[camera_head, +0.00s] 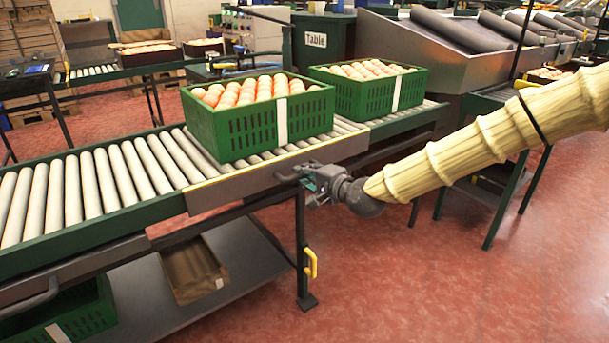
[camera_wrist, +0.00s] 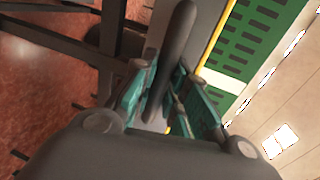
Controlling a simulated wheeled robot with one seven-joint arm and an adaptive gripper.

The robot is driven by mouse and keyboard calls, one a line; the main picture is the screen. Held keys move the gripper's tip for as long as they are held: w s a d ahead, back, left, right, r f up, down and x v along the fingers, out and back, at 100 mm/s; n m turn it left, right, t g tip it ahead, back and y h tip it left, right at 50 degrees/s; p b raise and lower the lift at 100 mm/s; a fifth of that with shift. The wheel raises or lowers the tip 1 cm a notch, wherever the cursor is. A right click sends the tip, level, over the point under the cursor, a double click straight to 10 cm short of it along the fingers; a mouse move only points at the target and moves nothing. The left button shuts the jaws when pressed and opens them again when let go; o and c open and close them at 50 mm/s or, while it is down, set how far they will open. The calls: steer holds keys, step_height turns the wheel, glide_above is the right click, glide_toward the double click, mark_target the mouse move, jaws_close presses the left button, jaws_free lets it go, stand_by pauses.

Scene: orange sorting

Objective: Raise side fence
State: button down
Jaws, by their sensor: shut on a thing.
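The side fence (camera_head: 250,178) is a grey metal plate with a yellow top edge on the near side of the roller conveyor. Its yellow edge runs close to the foot of the front green crate (camera_head: 258,118). My gripper (camera_head: 308,180) is at the fence's outer face, shut on its dark bar handle (camera_head: 288,177). In the wrist view the handle (camera_wrist: 178,45) passes between my teal finger pads (camera_wrist: 165,97), and the fence (camera_wrist: 207,25) and crate (camera_wrist: 262,30) lie beyond. The fingers hide part of the handle.
A second crate (camera_head: 368,88) of oranges stands behind on the rollers (camera_head: 100,185). Another grey side plate (camera_head: 75,265) with a handle is at the lower left. A shelf below holds a brown box (camera_head: 193,268). Red floor (camera_head: 430,285) is open at the right.

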mark_target(306, 153)
steer(key=shift+w+r+p, duration=0.1)
steer(key=shift+r+p, duration=2.1)
steer(key=shift+r, duration=0.95)
steer(key=c, duration=1.4)
jaws_free()
steer(key=v, duration=1.2)
